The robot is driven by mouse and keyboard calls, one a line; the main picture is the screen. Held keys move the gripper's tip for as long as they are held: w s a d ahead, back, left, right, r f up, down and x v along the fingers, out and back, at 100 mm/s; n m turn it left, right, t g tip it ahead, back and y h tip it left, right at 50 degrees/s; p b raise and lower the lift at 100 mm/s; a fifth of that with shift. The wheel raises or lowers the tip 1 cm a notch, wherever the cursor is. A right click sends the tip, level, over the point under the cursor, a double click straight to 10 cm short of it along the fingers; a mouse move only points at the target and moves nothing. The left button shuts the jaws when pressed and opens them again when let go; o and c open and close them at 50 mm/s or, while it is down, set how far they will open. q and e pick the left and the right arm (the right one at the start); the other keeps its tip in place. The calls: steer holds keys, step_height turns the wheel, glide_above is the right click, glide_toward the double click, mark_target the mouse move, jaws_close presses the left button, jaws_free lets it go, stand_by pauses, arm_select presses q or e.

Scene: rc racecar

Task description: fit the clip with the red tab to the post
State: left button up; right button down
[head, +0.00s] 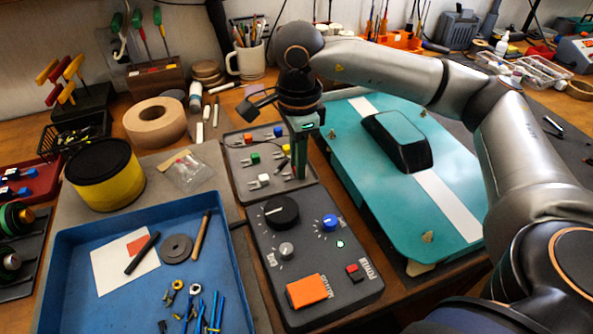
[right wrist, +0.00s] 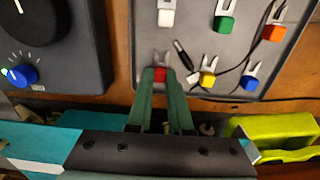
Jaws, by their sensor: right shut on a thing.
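My right gripper (head: 300,176) stands over the right edge of the grey clip tray (head: 229,153). In the right wrist view its fingers (right wrist: 161,88) are shut on the clip with the red tab (right wrist: 161,74); the clip's grey prongs point away from the gripper, over the tray. I cannot tell whether the clip still touches the tray. The teal car body (head: 375,185) with a white stripe lies to the right of the gripper. Small tan fittings (head: 428,237) show near its corners; I cannot tell which has the post. My left gripper is out of view.
White (right wrist: 166,18), green (right wrist: 226,24), orange (right wrist: 272,33), yellow (right wrist: 207,79) and blue (right wrist: 249,83) clips lie in the tray, with a black cable near them. A dark control box (head: 345,262) with knobs and a blue bin (head: 66,262) sit in front.

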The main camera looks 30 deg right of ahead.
stand_by(0.3)
steer(key=shift+r+p, duration=0.3)
steer(key=shift+r, duration=0.2)
steer(key=shift+r, duration=0.15)
stand_by(0.5)
steer(key=shift+r+p, duration=1.35)
steer(key=shift+r, duration=0.5)
